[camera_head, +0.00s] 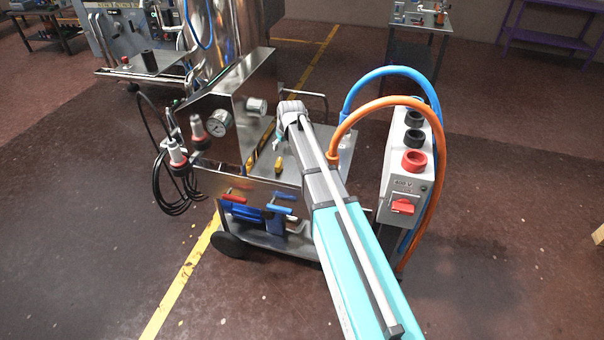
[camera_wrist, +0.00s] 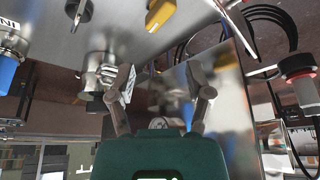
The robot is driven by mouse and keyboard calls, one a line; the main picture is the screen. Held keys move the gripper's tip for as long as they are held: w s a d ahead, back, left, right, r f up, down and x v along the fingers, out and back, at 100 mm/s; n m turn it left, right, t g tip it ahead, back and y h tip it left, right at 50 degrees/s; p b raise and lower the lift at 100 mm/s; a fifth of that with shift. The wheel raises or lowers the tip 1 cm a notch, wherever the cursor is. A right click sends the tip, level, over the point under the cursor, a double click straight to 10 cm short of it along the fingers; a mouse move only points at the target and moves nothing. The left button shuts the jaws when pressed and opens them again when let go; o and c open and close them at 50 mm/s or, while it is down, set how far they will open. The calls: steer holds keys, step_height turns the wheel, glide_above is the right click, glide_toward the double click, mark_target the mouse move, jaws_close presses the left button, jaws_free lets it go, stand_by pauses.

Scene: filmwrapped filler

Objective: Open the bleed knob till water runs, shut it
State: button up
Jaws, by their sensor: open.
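In the wrist view my gripper (camera_wrist: 162,74) is open, its two fingers spread wide with nothing held between them. A metal fitting (camera_wrist: 98,72) with a squared end stands close to the left finger; I cannot tell whether they touch. A yellow knob or handle (camera_wrist: 158,14) is at the top, beyond the fingertips. I cannot tell for sure which part is the bleed knob. In the head view my arm reaches over the steel cart (camera_head: 318,150), and its end mostly hides the gripper. A small yellow knob (camera_head: 278,168) stands on the cart top. No running water shows.
A steel housing (camera_head: 238,90) with a pressure gauge (camera_head: 220,122) rises left of my arm.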

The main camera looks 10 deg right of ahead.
steer(key=s+d+r+m+g+p, duration=0.1)
steer(key=s+p, duration=0.1)
steer(key=s, duration=0.8)
steer(key=s+r+m+g+p, duration=0.1)
steer(key=s+r+p, duration=0.1)
steer(key=s, duration=0.9)
steer(key=shift+s+d+g+h, duration=0.15)
steer(key=shift+d+g+h, duration=0.25)
steer(key=s+m+g, duration=0.1)
steer(key=s, duration=0.9)
steer(key=shift+d, duration=0.4)
steer(key=shift+f, duration=0.1)
steer(key=shift+c, duration=0.6)
